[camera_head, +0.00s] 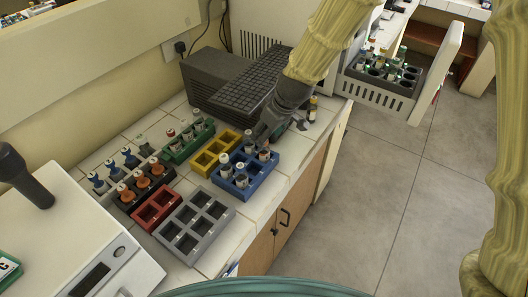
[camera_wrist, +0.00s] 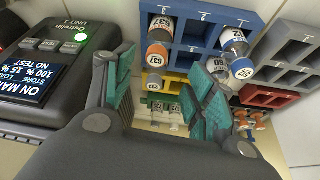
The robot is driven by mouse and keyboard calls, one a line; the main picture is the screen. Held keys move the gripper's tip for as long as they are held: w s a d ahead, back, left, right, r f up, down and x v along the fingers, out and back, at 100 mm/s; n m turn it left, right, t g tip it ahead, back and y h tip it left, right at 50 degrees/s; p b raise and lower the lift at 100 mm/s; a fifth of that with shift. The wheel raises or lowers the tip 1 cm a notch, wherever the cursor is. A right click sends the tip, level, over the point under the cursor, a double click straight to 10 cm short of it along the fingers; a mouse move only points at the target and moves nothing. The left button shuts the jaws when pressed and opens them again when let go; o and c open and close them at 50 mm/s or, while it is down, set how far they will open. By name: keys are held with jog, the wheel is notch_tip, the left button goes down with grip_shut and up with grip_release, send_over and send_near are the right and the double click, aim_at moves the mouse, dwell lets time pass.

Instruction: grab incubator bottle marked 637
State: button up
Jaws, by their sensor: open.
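The blue rack (camera_head: 262,185) stands near the counter's front edge and holds several white-and-dark bottles, one of them a bottle at its front left (camera_head: 241,177). In the wrist view the blue rack (camera_wrist: 197,30) shows numbered slots. A bottle at its left (camera_wrist: 162,27) has a label that appears to read 637, but the small print is hard to read. Other bottles (camera_wrist: 240,66) sit at its right side. My gripper (camera_head: 264,138) is at the back of the blue rack. In the wrist view my gripper (camera_wrist: 165,98) has its teal-padded fingers apart, with nothing held between them.
Yellow (camera_head: 214,152), green (camera_head: 178,155), red (camera_head: 157,208) and grey (camera_head: 196,222) racks stand close by. A dark box-shaped device (camera_head: 205,78) and keyboard (camera_head: 253,80) are behind. A device with a lit display (camera_wrist: 38,80) is left in the wrist view.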

aim_at(264, 152)
jog(key=shift+d+p+x, duration=0.15)
jog(key=shift+p+x, duration=0.45)
jog(key=shift+x, duration=0.55)
jog(key=shift+d+p+x, duration=0.2)
jog(key=shift+p+x, duration=0.35)
jog(key=shift+x, duration=1.7)
jog(key=shift+w, duration=0.15)
grip_shut()
